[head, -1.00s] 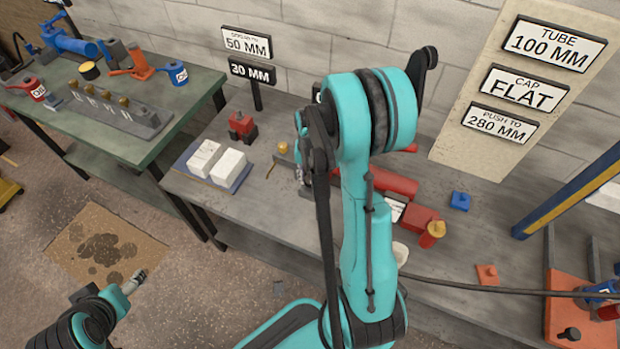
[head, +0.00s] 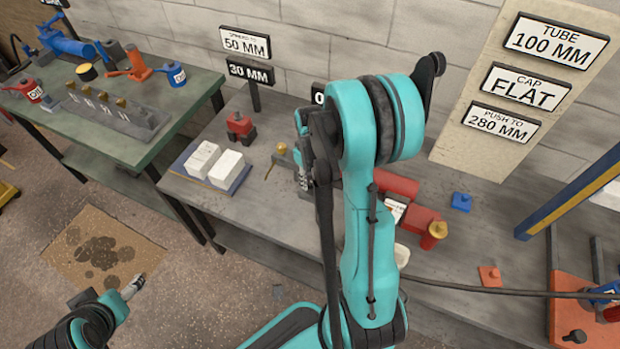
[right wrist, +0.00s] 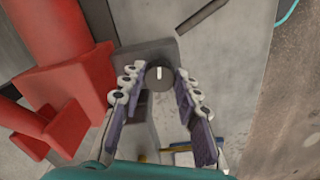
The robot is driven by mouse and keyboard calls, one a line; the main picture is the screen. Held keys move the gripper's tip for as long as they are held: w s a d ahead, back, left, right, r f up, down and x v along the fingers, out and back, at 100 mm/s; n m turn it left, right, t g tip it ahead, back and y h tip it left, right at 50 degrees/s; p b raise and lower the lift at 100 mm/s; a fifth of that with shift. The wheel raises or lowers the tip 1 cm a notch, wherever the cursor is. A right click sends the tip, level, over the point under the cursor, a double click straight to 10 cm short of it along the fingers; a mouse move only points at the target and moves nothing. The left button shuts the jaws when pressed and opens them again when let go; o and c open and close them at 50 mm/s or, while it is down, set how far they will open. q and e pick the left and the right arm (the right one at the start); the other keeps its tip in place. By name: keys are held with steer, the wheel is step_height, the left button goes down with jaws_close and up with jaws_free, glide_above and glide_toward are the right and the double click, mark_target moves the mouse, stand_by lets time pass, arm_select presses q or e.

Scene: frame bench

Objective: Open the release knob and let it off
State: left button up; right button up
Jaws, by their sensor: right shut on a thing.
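The release knob (right wrist: 160,77) is a small black round knob with a white mark, seen in the right wrist view beside a red tool body (right wrist: 85,80). My right gripper (right wrist: 160,95) has its grey-padded fingers on either side of the knob and is shut on it. In the head view my right gripper (head: 303,172) is partly hidden by my own arm, and the knob is hidden there. The red tool body (head: 397,186) lies on the grey bench just right of that arm. My left gripper (head: 133,284) hangs low at the left, away from the bench; its jaws are too small to read.
A brass-capped red cylinder (head: 433,236) and a black hose (head: 490,290) lie to the right. A green bench (head: 150,150) is at far left.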

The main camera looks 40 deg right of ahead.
mark_target(310, 181)
steer(key=shift+n, duration=0.4)
steer(key=o, duration=1.2)
steer(key=shift+c, duration=0.2)
step_height(310, 181, up, 12)
